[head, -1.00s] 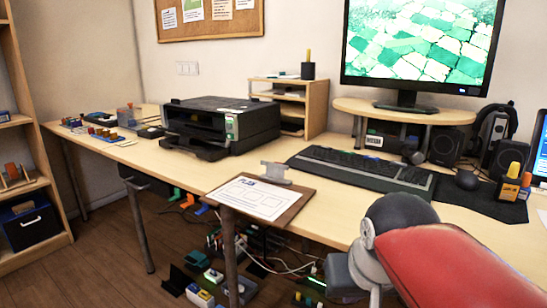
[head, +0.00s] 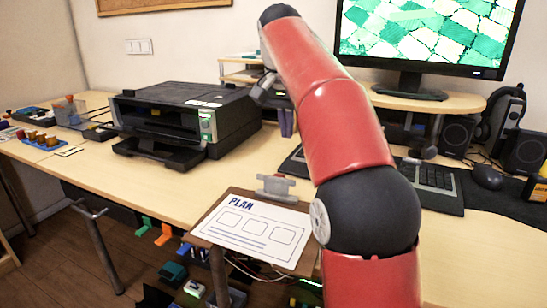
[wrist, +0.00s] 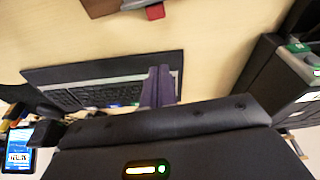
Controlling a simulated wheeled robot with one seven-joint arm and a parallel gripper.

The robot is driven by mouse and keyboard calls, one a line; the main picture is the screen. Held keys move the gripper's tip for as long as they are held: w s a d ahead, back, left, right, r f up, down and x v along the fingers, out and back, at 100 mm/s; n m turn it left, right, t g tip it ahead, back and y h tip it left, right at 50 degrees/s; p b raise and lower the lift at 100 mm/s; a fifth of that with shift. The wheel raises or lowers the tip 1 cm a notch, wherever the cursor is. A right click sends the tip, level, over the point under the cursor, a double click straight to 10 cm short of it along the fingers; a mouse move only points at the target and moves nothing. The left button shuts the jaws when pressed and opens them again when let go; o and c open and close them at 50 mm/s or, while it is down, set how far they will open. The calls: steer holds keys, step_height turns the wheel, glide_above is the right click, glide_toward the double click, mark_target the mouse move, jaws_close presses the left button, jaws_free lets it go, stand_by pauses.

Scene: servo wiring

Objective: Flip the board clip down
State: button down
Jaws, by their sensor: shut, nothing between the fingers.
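The board (head: 217,217) is a brown clipboard with a white sheet marked PLAN, lying at the desk's front edge. Its grey board clip (head: 276,187) stands raised at the board's far edge. In the wrist view, a corner of the brown board (wrist: 100,7) shows at the top, with a small red part (wrist: 155,12) at its edge, probably the clip's other side. My gripper (head: 286,124) is over the desk between printer and keyboard, beyond the clip and apart from it. In the wrist view its purple-grey fingers (wrist: 158,82) are together and empty.
The black printer (head: 180,125) stands left of my gripper. The keyboard (head: 435,184) lies to the right, partly behind my arm; the monitor (head: 425,40) is at the back. Bare desk lies between the printer and the board.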

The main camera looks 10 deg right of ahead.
mark_target(277, 184)
steer(key=shift+w, duration=0.25)
steer(key=b+x, duration=0.3)
steer(key=x, duration=0.7)
steer(key=shift+f+b, duration=0.15)
steer(key=shift+b, duration=0.25)
steer(key=s, duration=0.1)
steer(key=s+a, duration=0.1)
steer(key=s, duration=0.1)
steer(key=shift+a+r+b, duration=0.3)
steer(key=shift+a+b, duration=0.05)
steer(key=shift+a, duration=0.05)
steer(key=shift+s+a, duration=0.15)
steer(key=shift+s, duration=0.1)
